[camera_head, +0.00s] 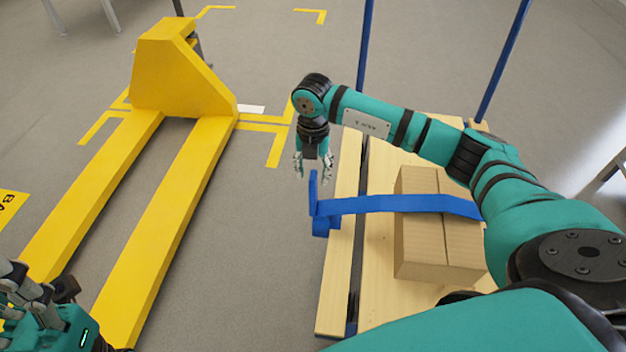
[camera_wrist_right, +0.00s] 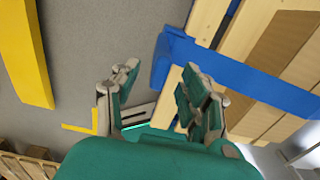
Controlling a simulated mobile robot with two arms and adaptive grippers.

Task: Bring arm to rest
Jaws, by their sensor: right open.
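My right gripper (camera_head: 313,166) hangs from the teal right arm near the left edge of the wooden pallet in the head view. Its fingers are apart with nothing between them. It also shows in the right wrist view (camera_wrist_right: 160,100), beside a blue strap (camera_wrist_right: 240,75). In the head view the blue strap (camera_head: 400,204) runs over a cardboard box (camera_head: 422,245) on the pallet (camera_head: 335,285), with a loop just below the gripper. My left gripper (camera_head: 32,300) is at the lower left, partly cut off; its finger opening is unclear.
A yellow pallet jack (camera_head: 180,75) stands at the left with two long forks on the grey floor. Blue posts (camera_head: 365,45) rise beyond the pallet. Yellow floor markings lie around the jack. Floor between the forks and the pallet is clear.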

